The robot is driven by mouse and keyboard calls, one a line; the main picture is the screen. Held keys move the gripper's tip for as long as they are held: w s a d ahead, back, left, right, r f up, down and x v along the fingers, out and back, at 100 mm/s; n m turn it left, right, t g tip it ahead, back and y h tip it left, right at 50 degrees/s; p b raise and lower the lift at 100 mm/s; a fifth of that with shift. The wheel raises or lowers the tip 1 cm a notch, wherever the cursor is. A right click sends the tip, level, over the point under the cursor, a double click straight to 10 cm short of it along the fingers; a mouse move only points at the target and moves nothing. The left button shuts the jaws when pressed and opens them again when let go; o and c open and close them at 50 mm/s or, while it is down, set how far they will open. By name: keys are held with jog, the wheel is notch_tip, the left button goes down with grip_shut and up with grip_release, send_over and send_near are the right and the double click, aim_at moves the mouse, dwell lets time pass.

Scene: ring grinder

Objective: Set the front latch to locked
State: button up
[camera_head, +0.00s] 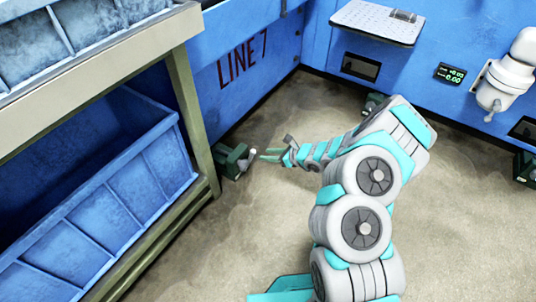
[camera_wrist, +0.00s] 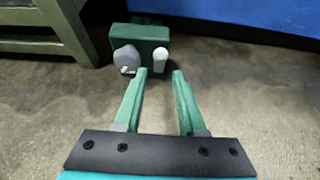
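A dark green latch-like box (camera_head: 232,160) sits low on the floor by the blue wall, beside the shelf's leg. The wrist view shows the green box (camera_wrist: 147,38) ahead, with a grey round part (camera_wrist: 127,57) on its left and a short white handle (camera_wrist: 161,57) on its right. My gripper (camera_head: 268,155) is stretched low toward it. In the wrist view my gripper (camera_wrist: 160,75) is open and empty, its tips just short of the white handle and apparently not touching it. I cannot tell whether the latch is locked, or whether this is the front one.
A shelf (camera_head: 190,120) with blue bins (camera_head: 120,205) stands at the left. Another dark green box (camera_head: 525,167) sits at the right edge. A perforated tray (camera_head: 375,22) and a white device (camera_head: 505,78) are on the back blue wall. The concrete floor (camera_head: 450,220) at right is clear.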

aim_at(252, 156)
jog(key=shift+d, duration=0.15)
jog(key=shift+c, duration=0.7)
jog(key=shift+n+y, duration=0.4)
jog(key=d+f, duration=0.1)
jog(key=d, duration=0.1)
jog(key=d+f+p, duration=0.1)
jog(key=d, duration=0.1)
jog(key=d+f+p, duration=0.1)
jog(key=d, duration=0.1)
jog(key=shift+s+d, duration=0.25)
jog(key=shift+d, duration=0.05)
grip_shut()
jog(key=s+d+f+n+t+y+p, duration=0.1)
jog(key=s+d+f+y+p, duration=0.1)
jog(key=s+y+p, duration=0.15)
jog(key=b+x, duration=0.1)
jog(key=x, duration=0.8)
jog(key=a, duration=0.1)
jog(key=w+a+r, duration=0.1)
jog(key=a+r, duration=0.1)
jog(key=shift+w+a+r+b, duration=0.2)
jog(key=shift+w+b, duration=0.1)
jog(key=shift+w, duration=0.1)
